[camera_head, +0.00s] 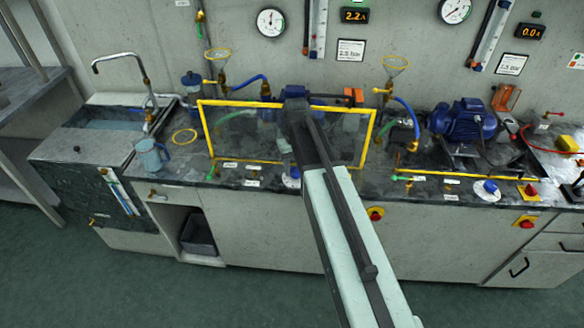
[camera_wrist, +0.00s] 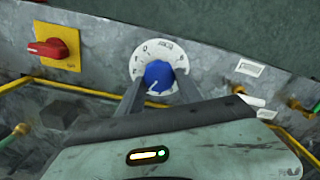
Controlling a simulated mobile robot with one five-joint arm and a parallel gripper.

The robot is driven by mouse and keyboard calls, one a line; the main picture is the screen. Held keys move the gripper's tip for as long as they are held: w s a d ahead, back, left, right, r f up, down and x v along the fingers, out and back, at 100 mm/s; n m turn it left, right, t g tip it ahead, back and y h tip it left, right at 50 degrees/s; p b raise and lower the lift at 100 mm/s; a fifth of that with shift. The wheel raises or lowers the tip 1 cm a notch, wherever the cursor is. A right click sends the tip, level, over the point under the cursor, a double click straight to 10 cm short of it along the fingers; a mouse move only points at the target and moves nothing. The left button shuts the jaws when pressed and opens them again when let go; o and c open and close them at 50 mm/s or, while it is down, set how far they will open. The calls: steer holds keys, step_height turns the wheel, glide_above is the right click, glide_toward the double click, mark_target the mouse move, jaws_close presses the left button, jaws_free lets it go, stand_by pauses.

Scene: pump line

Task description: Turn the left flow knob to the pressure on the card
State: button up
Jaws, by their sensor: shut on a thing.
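The left flow knob is a blue knob (camera_wrist: 159,74) with a white line, on a round white dial plate (camera_wrist: 146,50) with dark marks. In the wrist view the line points toward the lower left. My gripper (camera_wrist: 160,84) has one finger on each side of the knob and is shut on it. In the head view the knob's white plate (camera_head: 291,182) is mostly hidden behind my arm. A white card (camera_head: 350,51) hangs on the wall above the left rig; it seems to read 2.5 bar. The left round gauge (camera_head: 270,21) has a needle too small to read.
A yellow-framed clear guard (camera_head: 237,102) stands behind the knob. A red switch on a yellow plate (camera_wrist: 50,48) is beside the knob. A second blue knob (camera_head: 488,187), another card (camera_head: 511,64) and a blue pump (camera_head: 462,120) are at the right.

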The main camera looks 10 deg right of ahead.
mark_target(296, 170)
steer(key=shift+s+d+m, duration=0.15)
steer(key=shift+m, duration=0.85)
steer(key=o, duration=1.4)
steer(key=shift+c, duration=0.2)
step_height(296, 170, up, 8)
steer(key=p, duration=0.8)
steer(key=shift+f, duration=0.1)
